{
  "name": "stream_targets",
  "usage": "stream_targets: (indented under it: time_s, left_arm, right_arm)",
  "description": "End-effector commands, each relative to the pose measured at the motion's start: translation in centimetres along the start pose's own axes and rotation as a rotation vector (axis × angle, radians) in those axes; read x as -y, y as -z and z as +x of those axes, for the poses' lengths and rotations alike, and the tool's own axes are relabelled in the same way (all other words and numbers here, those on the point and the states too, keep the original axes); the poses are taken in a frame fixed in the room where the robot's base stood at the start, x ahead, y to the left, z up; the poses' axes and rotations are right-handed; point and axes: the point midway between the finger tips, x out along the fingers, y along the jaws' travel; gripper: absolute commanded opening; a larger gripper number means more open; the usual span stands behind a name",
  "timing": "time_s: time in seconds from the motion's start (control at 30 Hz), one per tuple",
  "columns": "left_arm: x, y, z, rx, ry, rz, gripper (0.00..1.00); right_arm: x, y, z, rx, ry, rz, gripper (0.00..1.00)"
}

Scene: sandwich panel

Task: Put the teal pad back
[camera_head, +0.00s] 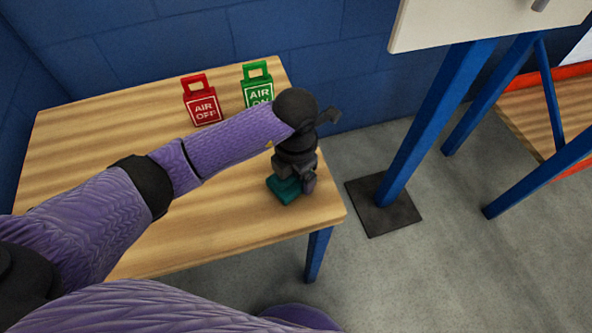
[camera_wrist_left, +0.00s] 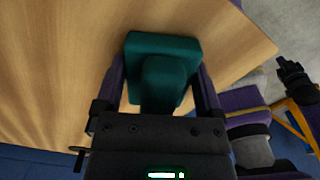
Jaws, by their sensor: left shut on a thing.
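The teal pad (camera_head: 284,189) is at the right front part of the wooden table, close to its right edge. In the left wrist view the pad (camera_wrist_left: 136,46) shows a flat square base with a rounded grip block on it. My left gripper (camera_head: 296,186) reaches down over the pad and is shut on it, with one finger on each side of the grip block. The pad appears to be at the tabletop; I cannot tell whether it touches it. My right gripper is not clearly in the head view.
A red AIR OFF tag (camera_head: 203,107) and a green AIR ON tag (camera_head: 257,75) stand at the back of the wooden table (camera_head: 80,130). A white panel on blue legs (camera_head: 425,130) stands to the right. The table's left part is clear.

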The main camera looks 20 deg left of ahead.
Motion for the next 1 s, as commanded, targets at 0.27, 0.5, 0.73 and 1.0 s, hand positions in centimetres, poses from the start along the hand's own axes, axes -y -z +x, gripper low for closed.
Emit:
stream_targets:
  time_s: [0.27, 0.5, 0.73, 1.0]
  left_arm:
    - [0.0, 0.0, 0.2, -0.001, 0.000, 0.000, 1.00]
    - [-0.1, -0.1, -3.5, 0.005, -0.004, 0.001, 1.00]
    - [-0.1, -0.1, -9.8, 0.005, -0.004, 0.001, 1.00]
    - [0.0, 0.0, -12.2, -0.001, 0.000, 0.000, 1.00]
  right_arm:
    - [0.1, 0.1, 0.1, 0.001, 0.001, 0.000, 0.00]
    - [0.3, 1.1, -1.6, -0.027, 0.006, 0.004, 0.00]
    - [0.4, 1.9, -4.0, -0.055, 0.009, 0.004, 0.00]
    - [0.9, 2.2, -4.6, -0.068, 0.017, 0.000, 0.00]
